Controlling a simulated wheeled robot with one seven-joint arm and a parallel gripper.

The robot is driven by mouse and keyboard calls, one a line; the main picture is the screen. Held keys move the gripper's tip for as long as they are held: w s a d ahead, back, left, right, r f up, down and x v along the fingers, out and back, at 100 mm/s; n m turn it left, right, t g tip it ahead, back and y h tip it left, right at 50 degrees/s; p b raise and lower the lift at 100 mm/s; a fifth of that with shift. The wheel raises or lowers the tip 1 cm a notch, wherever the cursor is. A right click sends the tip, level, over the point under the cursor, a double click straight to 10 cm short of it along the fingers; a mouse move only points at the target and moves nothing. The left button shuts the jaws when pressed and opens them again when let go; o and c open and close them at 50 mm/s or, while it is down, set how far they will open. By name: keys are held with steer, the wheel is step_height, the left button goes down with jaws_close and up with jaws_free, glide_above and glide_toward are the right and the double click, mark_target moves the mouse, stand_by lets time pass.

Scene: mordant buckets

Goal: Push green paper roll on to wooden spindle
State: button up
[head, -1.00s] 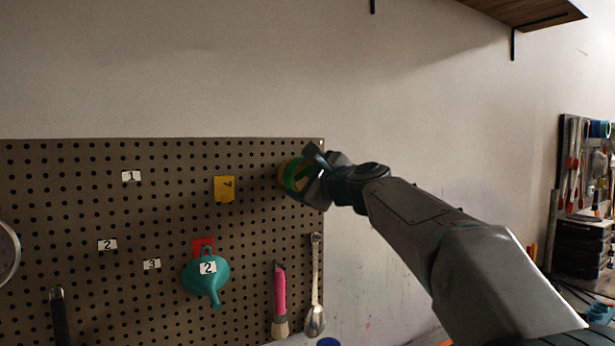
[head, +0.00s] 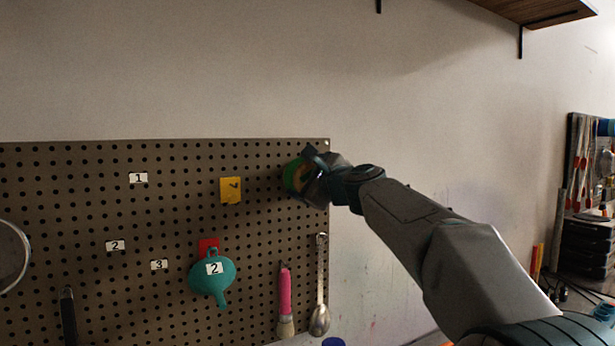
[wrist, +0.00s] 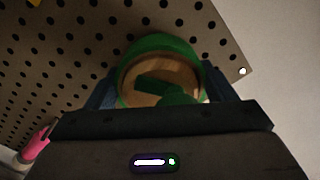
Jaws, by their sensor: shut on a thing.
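The green paper roll (head: 291,176) is at the upper right of the pegboard, close to its right edge. In the wrist view the roll (wrist: 165,43) is a green ring around a tan, wood-coloured inside, with a darker green piece across it. My gripper (head: 308,170) is shut on the roll, with a blue finger on each side of it in the wrist view (wrist: 160,85). The wooden spindle is not clearly visible. I cannot tell whether the tan part is the spindle or the roll's core, or whether the roll touches the board.
The pegboard (head: 110,210) holds a yellow piece (head: 231,190), a teal funnel (head: 212,278), a pink-handled brush (head: 285,300) and a metal spoon (head: 320,300). Bare wall (head: 420,130) lies to the right. A wooden shelf (head: 540,12) is at upper right.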

steer(key=o, duration=1)
steer(key=shift+w, duration=0.1)
steer(key=shift+o, duration=0.2)
steer(key=b+v, duration=0.2)
steer(key=v, duration=0.4)
steer(key=p+x, duration=0.2)
steer(key=x, duration=0.4)
steer(key=shift+a+r+p, duration=0.1)
steer(key=shift+p, duration=0.2)
steer(key=b+v, duration=0.4)
steer(key=v, duration=0.8)
